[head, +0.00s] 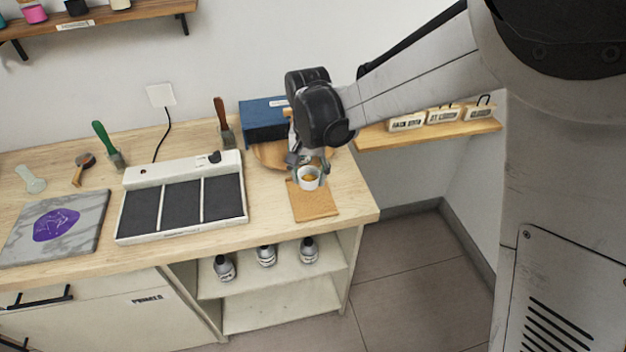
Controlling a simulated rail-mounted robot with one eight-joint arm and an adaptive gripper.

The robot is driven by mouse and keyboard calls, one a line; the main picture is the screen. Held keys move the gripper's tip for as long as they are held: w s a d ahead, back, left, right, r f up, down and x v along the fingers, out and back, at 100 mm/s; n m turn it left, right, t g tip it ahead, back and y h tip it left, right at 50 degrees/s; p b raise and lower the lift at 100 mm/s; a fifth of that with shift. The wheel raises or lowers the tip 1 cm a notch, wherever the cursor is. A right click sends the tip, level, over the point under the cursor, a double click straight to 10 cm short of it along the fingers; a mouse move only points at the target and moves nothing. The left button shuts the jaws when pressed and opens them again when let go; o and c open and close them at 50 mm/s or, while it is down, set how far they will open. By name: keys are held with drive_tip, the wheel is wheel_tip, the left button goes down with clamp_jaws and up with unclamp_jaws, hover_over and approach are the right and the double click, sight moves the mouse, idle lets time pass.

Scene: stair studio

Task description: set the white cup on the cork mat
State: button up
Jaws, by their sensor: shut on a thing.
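The white cup (308,184) has something orange-yellow inside and appears upright. My gripper (309,171) is shut on the cup, reaching down to it from above and behind. The cork mat (314,207) is a flat tan rectangle near the right front corner of the counter. The cup is in front of the mat's rear part in the head view. I cannot tell whether its base touches the mat or hangs just above it. The gripper and cup hide part of the mat's back edge.
Behind the gripper are a round wooden board (268,155) and a blue box (262,121). A white device with dark panels (182,226) lies to the left. The counter's right edge is close to the mat. A wall shelf (430,134) holds small signs.

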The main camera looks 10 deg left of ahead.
sight(311, 196)
drive_tip(key=shift+d+f, duration=0.2)
drive_tip(key=shift+f, duration=1.9)
drive_tip(key=shift+f, duration=0.1)
drive_tip(key=shift+f, duration=0.15)
drive_tip(key=o, duration=1.2)
drive_tip(key=shift+r, duration=0.2)
wheel_tip(311, 196, up, 12)
drive_tip(key=shift+d+r, duration=0.1)
